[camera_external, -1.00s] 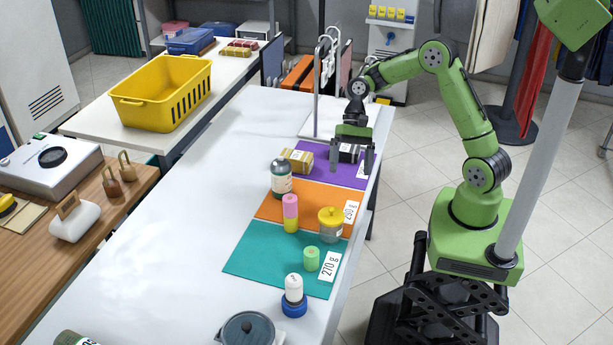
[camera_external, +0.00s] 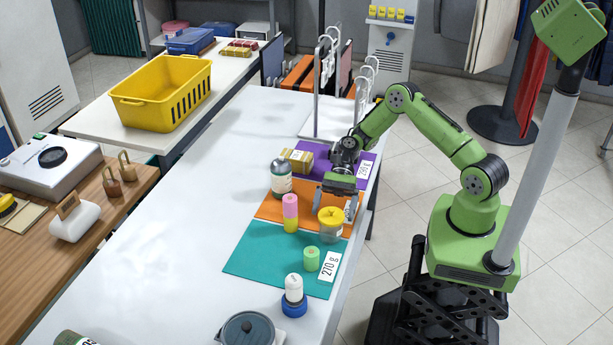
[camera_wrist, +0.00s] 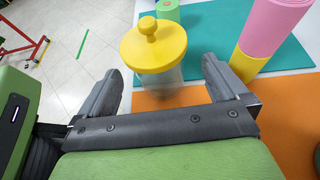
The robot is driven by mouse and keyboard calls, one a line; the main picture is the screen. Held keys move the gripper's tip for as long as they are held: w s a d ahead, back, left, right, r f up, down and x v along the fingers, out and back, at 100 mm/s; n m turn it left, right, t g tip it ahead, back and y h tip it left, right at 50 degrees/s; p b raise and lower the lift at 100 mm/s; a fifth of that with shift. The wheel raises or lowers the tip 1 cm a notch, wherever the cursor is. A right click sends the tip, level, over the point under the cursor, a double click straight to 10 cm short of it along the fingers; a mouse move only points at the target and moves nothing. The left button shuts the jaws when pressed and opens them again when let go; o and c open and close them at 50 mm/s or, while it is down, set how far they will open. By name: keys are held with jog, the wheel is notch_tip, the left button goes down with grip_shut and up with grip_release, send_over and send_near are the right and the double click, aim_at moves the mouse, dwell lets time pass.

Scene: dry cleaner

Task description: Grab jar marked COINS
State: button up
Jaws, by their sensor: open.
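A clear jar with a yellow knobbed lid (camera_external: 330,216) stands upright on the orange mat (camera_external: 267,211). It also shows in the wrist view (camera_wrist: 154,46), straight ahead between the fingers. No marking on it can be read in these frames. My gripper (camera_wrist: 165,80) is open and low over the orange mat, just behind the jar in the external view (camera_external: 336,200). The fingers point at the jar from either side, and nothing is held.
A pink and yellow roll (camera_external: 290,213) and a dark-capped bottle (camera_external: 281,177) stand left of the jar. A green roll (camera_external: 312,259) is on the teal mat (camera_external: 255,258). A purple mat (camera_external: 364,158) with a gold bundle (camera_external: 297,160) lies behind.

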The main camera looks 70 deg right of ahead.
aim_at(328, 234)
jog(key=b+x, duration=0.1)
jog(key=x, duration=0.4)
jog(key=shift+s+r, duration=0.1)
jog(key=shift+s, duration=0.1)
jog(key=shift+c, duration=0.2)
